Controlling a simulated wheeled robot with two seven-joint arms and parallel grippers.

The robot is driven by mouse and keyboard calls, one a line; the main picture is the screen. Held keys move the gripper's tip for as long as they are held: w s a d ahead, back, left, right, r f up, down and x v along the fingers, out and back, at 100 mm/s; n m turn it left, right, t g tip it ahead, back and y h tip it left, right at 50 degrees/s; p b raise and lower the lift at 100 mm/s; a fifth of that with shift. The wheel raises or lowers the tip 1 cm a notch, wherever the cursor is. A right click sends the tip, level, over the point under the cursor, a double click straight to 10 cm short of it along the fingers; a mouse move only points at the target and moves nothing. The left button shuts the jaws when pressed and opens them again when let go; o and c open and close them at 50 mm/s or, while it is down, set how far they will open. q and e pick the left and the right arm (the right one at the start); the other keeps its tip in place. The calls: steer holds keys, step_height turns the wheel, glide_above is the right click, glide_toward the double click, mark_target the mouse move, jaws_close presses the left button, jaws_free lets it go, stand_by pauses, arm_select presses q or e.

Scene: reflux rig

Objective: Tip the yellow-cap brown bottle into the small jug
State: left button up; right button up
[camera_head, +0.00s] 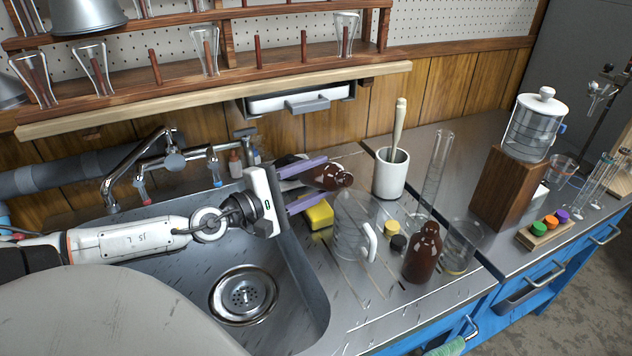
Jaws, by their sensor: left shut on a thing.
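My left gripper (322,179), with purple fingers, is shut on a brown bottle (328,177). The bottle is tipped nearly onto its side, its neck toward the right and no cap on it. Its mouth appears just above and behind the rim of a clear jug (350,240) with a white handle. I cannot tell whether liquid is flowing. A second brown bottle (422,255) stands upright right of the jug. A yellow cap (392,227) and a black cap (398,243) lie between them. My right gripper is not in view.
A clear beaker (461,248) stands right of the upright bottle. Behind are a white mortar with pestle (391,175) and a glass cylinder (436,175). A yellow sponge (319,215) lies left of the jug. The sink (290,300) and tap (175,161) are at left.

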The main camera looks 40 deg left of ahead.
arm_select(q)
steer(key=shift+a, duration=0.15)
steer(key=shift+r+m+p, duration=0.5)
steer(key=shift+m+p, duration=0.2)
steer(key=shift+p, duration=0.3)
steer(key=shift+f, duration=0.2)
steer(key=shift+s+b, duration=0.1)
steer(key=shift+b, duration=0.2)
steer(key=shift+s+r+m+p, duration=0.1)
steer(key=shift+r+m+p, duration=0.1)
steer(key=shift+m+p, duration=0.25)
steer(key=shift+f, duration=0.15)
